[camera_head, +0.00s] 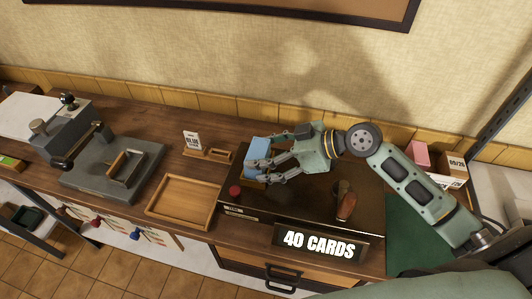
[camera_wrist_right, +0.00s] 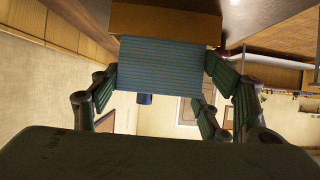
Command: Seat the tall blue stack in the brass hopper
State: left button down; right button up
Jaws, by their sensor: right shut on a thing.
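The tall blue stack (camera_head: 259,146) stands upright at the back left of the dark machine. My right gripper (camera_head: 268,165) is shut on it, with fingers along its sides. In the right wrist view the blue stack (camera_wrist_right: 160,78) fills the space between the fingers of my right gripper (camera_wrist_right: 160,92). The brass hopper (camera_wrist_right: 165,20) meets the end of the stack there. My left gripper is not in view.
The machine's top has a red button (camera_head: 235,190) and a brown-handled lever (camera_head: 346,206); a "40 CARDS" sign (camera_head: 319,244) is in front. An empty wooden tray (camera_head: 150,211) and a grey press (camera_head: 82,180) are left. A pink stack (camera_head: 418,152) and green mat (camera_head: 405,235) are right.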

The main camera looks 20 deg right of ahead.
jog(key=o, duration=1.4)
jog(key=shift+f, duration=0.1)
jog(key=shift+r+p, duration=0.3)
jog(key=shift+p, duration=0.05)
jog(key=shift+b+v, duration=1.9)
jog(key=shift+v, duration=4.1)
